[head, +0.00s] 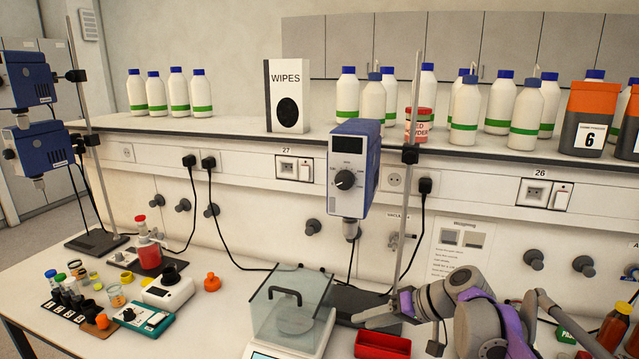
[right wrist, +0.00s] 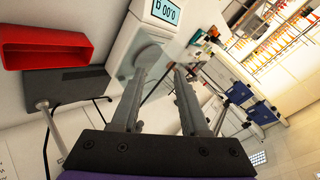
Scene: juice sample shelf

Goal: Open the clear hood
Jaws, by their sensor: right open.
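The clear hood (head: 308,301) is a transparent box with a black handle (head: 286,292) on top. It sits over the pan of a white balance (head: 262,352) at the lower middle of the head view, and it looks closed. The balance (right wrist: 126,42) also shows in the right wrist view, with its lit display and round pan; the hood's walls are hard to make out there. My right gripper (head: 366,318) is just right of the hood, apart from it. In the right wrist view its fingers (right wrist: 160,72) are spread and empty, pointing toward the balance. My left gripper is not in view.
A red tray (head: 382,345) lies right of the balance, below my right gripper. A stand rod holding a blue stirrer (head: 354,170) rises behind the hood. A white device (head: 168,292), vials and a red-filled bottle (head: 149,252) stand to the left. Red bottles (head: 613,325) stand at far right.

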